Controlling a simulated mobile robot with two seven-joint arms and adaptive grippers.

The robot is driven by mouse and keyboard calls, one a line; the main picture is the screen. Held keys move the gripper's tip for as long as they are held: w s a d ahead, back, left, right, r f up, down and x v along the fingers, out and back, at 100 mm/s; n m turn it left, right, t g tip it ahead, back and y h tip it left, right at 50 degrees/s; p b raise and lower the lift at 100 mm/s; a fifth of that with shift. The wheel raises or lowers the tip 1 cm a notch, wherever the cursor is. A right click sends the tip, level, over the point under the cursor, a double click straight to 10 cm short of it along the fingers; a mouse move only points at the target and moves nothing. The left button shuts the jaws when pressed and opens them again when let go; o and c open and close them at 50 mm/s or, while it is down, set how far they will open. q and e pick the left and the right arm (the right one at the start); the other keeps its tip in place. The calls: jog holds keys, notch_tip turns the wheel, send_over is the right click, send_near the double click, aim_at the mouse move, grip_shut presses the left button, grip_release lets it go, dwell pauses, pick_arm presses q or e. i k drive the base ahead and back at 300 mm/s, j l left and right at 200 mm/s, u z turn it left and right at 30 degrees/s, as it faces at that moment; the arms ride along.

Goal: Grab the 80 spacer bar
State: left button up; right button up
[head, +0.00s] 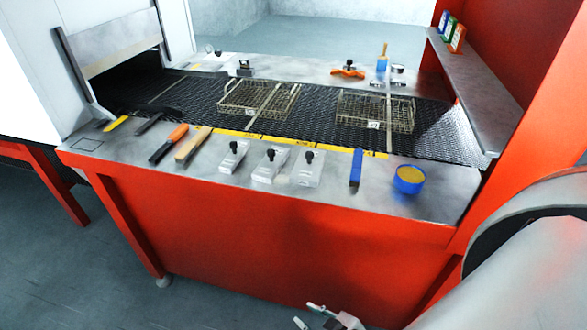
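Several bar-like things lie on the steel front ledge (327,193), and I cannot read an 80 on any of them. A short blue bar (356,167) lies at the right of the ledge, left of a blue tub. A tan bar (192,144) and an orange-and-black tool (168,143) lie side by side further left. A dark bar (149,123) and a yellow piece (116,124) lie at the left end. My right gripper (307,314) shows only partly at the bottom edge, low in front of the red panel; its tips look apart with nothing between them. My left gripper is out of view.
Two wire baskets (234,107) (347,110) sit on the dark mesh belt (310,134). Several knobbed metal blocks (271,163) and the blue tub (409,179) stand on the ledge. A red post and a grey shelf (487,108) bound the right side.

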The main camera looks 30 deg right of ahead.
aim_at(307, 170)
jog(key=j+z, duration=0.2)
jog(key=z, duration=0.3)
jog(key=j+z, duration=0.25)
jog(key=z, duration=0.25)
